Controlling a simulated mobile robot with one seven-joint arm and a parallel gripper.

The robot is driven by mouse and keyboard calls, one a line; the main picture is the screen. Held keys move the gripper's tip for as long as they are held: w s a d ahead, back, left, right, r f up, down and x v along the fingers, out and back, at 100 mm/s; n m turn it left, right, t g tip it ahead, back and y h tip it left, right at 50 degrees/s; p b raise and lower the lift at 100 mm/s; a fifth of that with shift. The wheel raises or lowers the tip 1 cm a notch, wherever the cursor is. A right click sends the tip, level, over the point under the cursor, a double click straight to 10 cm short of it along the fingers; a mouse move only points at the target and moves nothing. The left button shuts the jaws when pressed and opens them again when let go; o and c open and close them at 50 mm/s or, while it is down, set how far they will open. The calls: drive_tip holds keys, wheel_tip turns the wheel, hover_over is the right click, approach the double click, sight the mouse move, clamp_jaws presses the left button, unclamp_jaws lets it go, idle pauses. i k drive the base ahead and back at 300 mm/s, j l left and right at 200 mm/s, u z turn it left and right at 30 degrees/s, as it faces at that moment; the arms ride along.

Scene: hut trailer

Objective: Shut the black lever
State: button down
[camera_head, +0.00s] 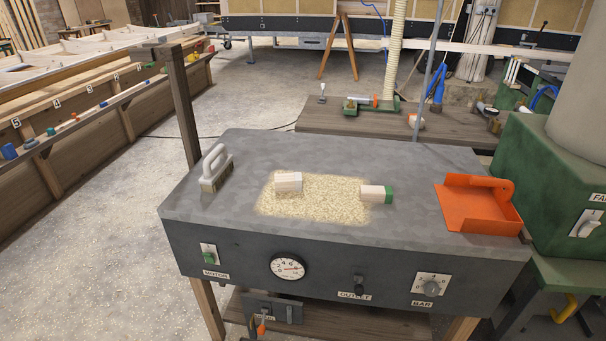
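A small black lever (359,284) stands out from the front panel of the grey workbench (230,270), just above the label OUTLET (354,296). It looks roughly upright, but it is too small and dark to tell its exact setting. Below the bench, a dark box (258,302) also carries small handles, one with an orange tip (262,327); a dark one beside it is hard to make out. My gripper is not in view.
The panel also holds a green MOTOR switch (209,257), a round gauge (287,267) and a BAR dial (431,287). On top are a brush (215,170), wooden blocks (288,182) in sawdust and an orange dustpan (478,206). Floor at left is clear.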

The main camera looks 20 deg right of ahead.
sight(359, 289)
drive_tip(key=z, duration=1)
